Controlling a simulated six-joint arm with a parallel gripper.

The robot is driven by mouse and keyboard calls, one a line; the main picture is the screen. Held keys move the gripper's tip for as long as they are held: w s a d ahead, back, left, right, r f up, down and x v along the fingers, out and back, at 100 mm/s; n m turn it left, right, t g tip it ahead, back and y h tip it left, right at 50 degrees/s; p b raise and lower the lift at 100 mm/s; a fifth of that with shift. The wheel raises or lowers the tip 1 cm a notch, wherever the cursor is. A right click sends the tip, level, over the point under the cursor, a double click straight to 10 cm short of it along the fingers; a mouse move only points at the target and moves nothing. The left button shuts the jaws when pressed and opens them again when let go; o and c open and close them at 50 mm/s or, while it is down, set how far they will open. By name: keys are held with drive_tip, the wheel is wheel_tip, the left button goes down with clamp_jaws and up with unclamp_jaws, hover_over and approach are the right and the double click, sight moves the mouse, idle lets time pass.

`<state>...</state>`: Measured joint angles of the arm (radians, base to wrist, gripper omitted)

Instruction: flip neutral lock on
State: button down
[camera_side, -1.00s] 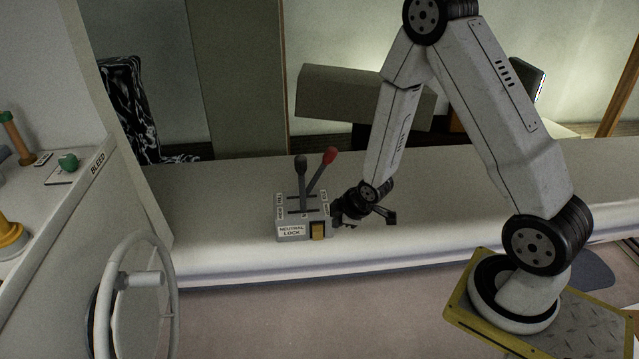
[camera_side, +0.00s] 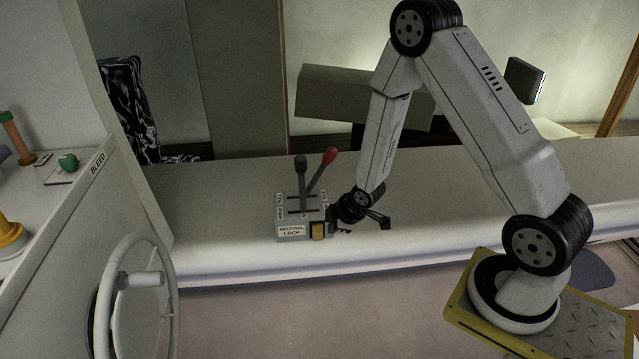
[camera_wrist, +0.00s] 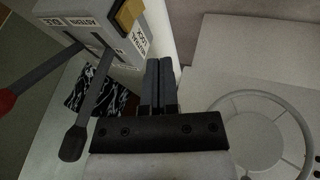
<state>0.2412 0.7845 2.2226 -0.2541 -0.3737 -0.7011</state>
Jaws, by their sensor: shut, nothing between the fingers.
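The grey control box (camera_side: 287,216) stands on the light ledge and carries a "NEUTRAL LOCK" label on its front. A yellow rocker switch (camera_side: 318,231) sits beside the label; in the wrist view the yellow switch (camera_wrist: 127,14) is at the top. A black-knobbed lever (camera_side: 301,170) and a red-knobbed lever (camera_side: 325,164) rise from the box. My gripper (camera_side: 334,228) is at the right side of the box, close to the switch. In the wrist view my gripper (camera_wrist: 160,70) has its fingers together and empty, just below the switch. I cannot tell whether it touches the box.
A white handwheel (camera_side: 140,280) stands at front left, also at right in the wrist view (camera_wrist: 262,100). A panel marked "BLEED" (camera_side: 70,195) is at left with a green knob (camera_side: 68,161). The ledge is clear left of the box.

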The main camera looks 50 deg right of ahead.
approach(316, 237)
wheel_tip(316, 237, down, 4)
drive_tip(key=a, duration=0.3)
drive_tip(key=shift+w+d+f, duration=0.35)
drive_tip(key=shift+w+d, duration=0.15)
drive_tip(key=shift+w+d+f, duration=0.3)
drive_tip(key=shift+w+d, duration=0.2)
drive_tip(key=shift+w+d+f, duration=0.35)
drive_tip(key=shift+w+d, duration=0.1)
drive_tip(key=shift+f, duration=0.1)
drive_tip(key=shift+w+d+f+t+h, duration=0.1)
drive_tip(key=shift+w+t+h, duration=0.1)
drive_tip(key=shift+t+h, duration=0.15)
drive_tip(key=shift+r, duration=0.75)
